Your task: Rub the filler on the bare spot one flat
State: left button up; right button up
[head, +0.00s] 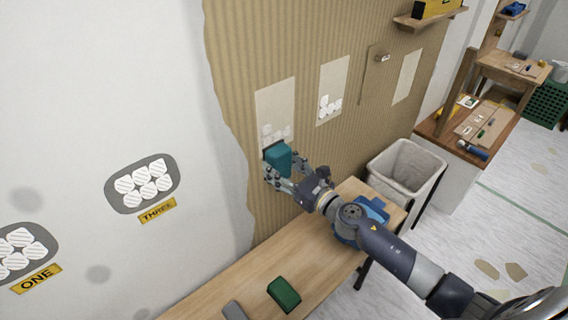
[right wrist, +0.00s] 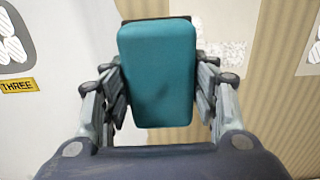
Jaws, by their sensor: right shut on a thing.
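My right gripper (head: 283,172) is shut on a teal block (head: 278,158) with a dark face. It holds the block up at the brown striped wall, over the lower part of a pale rectangle (head: 275,100) with whitish blobs; I cannot tell whether it touches. The block fills the middle of the right wrist view (right wrist: 158,75) between the fingers (right wrist: 160,95). The bare spot labelled ONE (head: 50,242) is a grey patch at the left edge of the head view, partly cut off. White ridged filler lumps (head: 18,252) sit on it. My left gripper is not in view.
Spot THREE (head: 115,196), with similar lumps, is on the white wall between ONE and my gripper. A wooden bench (head: 240,277) below bears a green block (head: 284,294) and a grey piece (head: 234,310). A lined bin (head: 408,165) stands right.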

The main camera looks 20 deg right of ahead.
jog(key=shift+w+r, duration=0.1)
send_near(255, 142)
jog(key=shift+a+x, duration=0.2)
jog(key=shift+x, duration=0.75)
jog(key=shift+a+x, duration=0.15)
jog(key=shift+x, duration=0.8)
jog(key=shift+x, duration=1.15)
dwell(0.9)
jog(key=shift+r, duration=0.1)
dwell(0.5)
jog(key=shift+d+r, duration=0.1)
jog(key=shift+d, duration=0.05)
jog(key=shift+d, duration=0.1)
